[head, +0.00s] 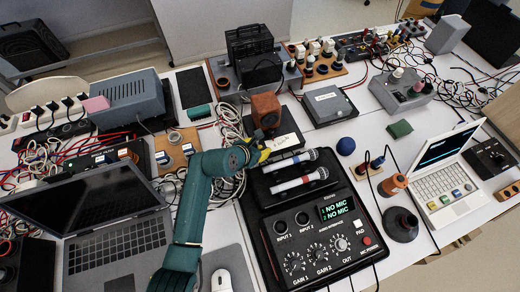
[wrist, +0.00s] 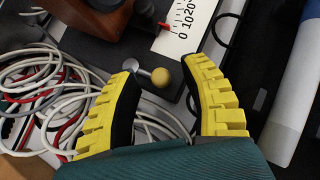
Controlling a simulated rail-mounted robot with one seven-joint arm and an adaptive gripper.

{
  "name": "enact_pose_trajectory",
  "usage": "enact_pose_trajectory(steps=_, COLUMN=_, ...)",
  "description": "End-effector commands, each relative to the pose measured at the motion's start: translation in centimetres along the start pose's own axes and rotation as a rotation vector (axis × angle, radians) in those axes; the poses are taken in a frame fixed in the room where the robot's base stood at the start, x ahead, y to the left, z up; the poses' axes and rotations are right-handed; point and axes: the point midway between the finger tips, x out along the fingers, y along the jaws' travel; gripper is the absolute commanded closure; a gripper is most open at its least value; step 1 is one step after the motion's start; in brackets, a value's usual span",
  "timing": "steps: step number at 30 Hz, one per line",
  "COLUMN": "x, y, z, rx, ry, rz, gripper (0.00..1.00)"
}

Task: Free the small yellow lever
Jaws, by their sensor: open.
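The small yellow lever (wrist: 160,76) shows in the wrist view as a round yellow knob beside a silver ball and short metal part, at the near edge of a dark base (wrist: 100,48). The base carries a brown wooden block and a white scale plate (wrist: 186,22) with a red pointer. My gripper (wrist: 165,68) is open, its yellow ridged fingers on either side of the knob, with visible gaps. Contact and height above it cannot be told. In the head view my gripper (head: 263,154) is at the base's near left; the lever cannot be made out there.
Loose cables (head: 232,130) lie left of the base. Two microphones (head: 298,180) lie in the black audio interface (head: 280,222) to the right and near side. The wooden block (head: 266,110) stands upright behind my gripper. A laptop (head: 115,235) is at the left.

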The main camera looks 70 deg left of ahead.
Motion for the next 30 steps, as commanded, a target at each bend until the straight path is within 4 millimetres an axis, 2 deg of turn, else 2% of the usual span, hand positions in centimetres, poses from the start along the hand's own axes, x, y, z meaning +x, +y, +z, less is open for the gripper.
enact_pose_trajectory(steps=3, x=0.98, y=-0.05, z=-0.02, rx=0.002, ry=0.000, rz=0.000, gripper=0.54)
enact_pose_trajectory(steps=11, x=1.02, y=-0.03, z=0.04, rx=0.001, ry=0.000, rz=0.000, gripper=0.53)
enact_pose_trajectory(steps=18, x=1.00, y=-0.02, z=0.03, rx=0.001, ry=0.000, rz=0.000, gripper=0.99)
enact_pose_trajectory(steps=30, x=1.02, y=-0.01, z=-0.06, rx=0.003, ry=0.002, rz=-0.003, gripper=1.00)
